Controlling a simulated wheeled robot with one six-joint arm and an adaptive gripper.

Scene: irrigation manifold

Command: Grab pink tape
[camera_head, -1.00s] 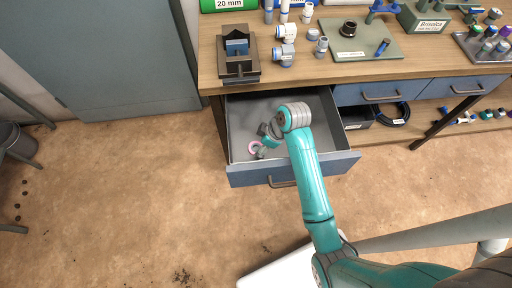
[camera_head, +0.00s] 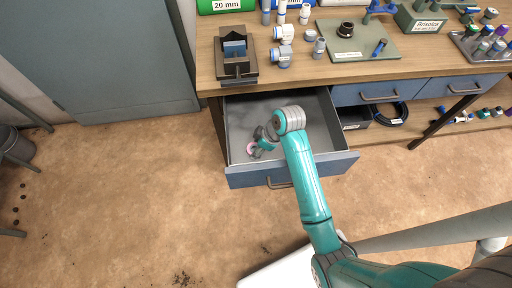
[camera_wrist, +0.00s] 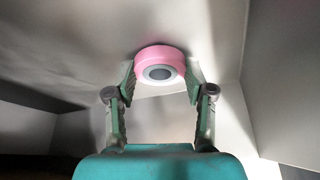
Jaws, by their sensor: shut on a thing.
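The pink tape (camera_wrist: 160,54) is a pink ring with a grey core. In the wrist view it sits between the two fingertips of my gripper (camera_wrist: 160,84), which touch it on its left and right sides. In the head view the pink tape (camera_head: 251,148) shows as a small pink patch inside the open drawer (camera_head: 310,167), near its front left. My gripper (camera_head: 257,151) is there too, shut on the tape and partly covering it. I cannot tell whether the tape touches the drawer floor.
Drawer walls surround my gripper closely. The wooden workbench (camera_head: 300,72) above the drawer carries a dark holder (camera_head: 237,68), several grey fittings and a green-grey board (camera_head: 348,50). Closed blue drawers (camera_head: 380,91) are to the right. The rest of the open drawer looks empty.

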